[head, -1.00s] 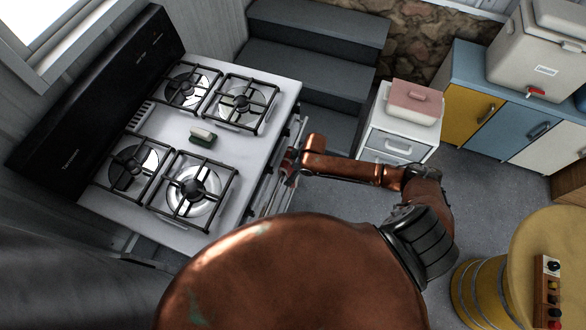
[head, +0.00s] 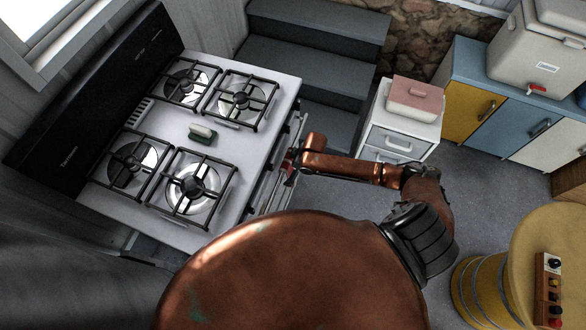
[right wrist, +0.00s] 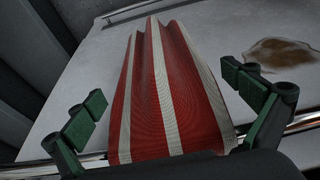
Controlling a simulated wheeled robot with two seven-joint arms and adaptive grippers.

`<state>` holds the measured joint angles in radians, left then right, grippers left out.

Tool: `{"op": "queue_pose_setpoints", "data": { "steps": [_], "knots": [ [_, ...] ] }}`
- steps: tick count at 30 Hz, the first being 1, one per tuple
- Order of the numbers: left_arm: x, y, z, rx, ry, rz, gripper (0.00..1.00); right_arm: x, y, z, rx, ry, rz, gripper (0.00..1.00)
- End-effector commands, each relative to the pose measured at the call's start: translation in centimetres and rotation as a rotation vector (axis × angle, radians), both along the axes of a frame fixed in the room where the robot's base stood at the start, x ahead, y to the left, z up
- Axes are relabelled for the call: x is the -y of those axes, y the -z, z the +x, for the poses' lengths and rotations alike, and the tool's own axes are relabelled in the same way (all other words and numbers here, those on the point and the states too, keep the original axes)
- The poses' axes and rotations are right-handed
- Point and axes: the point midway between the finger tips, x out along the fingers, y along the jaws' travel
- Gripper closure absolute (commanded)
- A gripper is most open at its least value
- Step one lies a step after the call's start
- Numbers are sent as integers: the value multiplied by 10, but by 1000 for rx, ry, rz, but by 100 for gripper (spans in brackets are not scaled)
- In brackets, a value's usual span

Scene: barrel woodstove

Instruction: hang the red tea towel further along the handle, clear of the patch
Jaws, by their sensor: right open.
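The red tea towel (right wrist: 186,105), with pale lengthwise stripes, hangs over the oven handle (right wrist: 303,121) in the right wrist view. The brown patch (right wrist: 280,53) is on the pale oven door, right of the towel and apart from it. My right gripper (right wrist: 165,95) is open, with one green-padded finger on each side of the towel. I cannot tell whether the fingers touch the cloth. In the head view the right gripper (head: 289,163) is at the stove's front edge, and the towel is too hidden to make out. My left gripper is not in view.
Grey steps (head: 312,65) and a white drawer unit (head: 398,145) stand beyond my right arm. A yellow barrel (head: 495,290) is at lower right. Grey floor is clear between.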

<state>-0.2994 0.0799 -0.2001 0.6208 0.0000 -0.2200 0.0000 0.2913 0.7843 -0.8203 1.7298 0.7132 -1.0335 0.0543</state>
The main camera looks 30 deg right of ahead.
Motion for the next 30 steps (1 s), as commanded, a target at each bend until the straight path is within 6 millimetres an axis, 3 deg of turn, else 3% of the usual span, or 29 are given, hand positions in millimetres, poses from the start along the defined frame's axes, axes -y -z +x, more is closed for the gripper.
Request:
{"op": "queue_pose_setpoints", "data": {
  "steps": [6, 10, 21, 30],
  "knots": [
    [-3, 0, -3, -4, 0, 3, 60, 0, -1, -1, -1, 0, -1, 0],
    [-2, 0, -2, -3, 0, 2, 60, 3, -12, -3, 0, 0, 0, 0],
    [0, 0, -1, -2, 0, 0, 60, 18, -82, -19, 2, -2, -1, 0],
    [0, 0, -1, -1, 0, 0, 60, 24, -112, -27, 0, 0, 0, 0]
  ]
}}
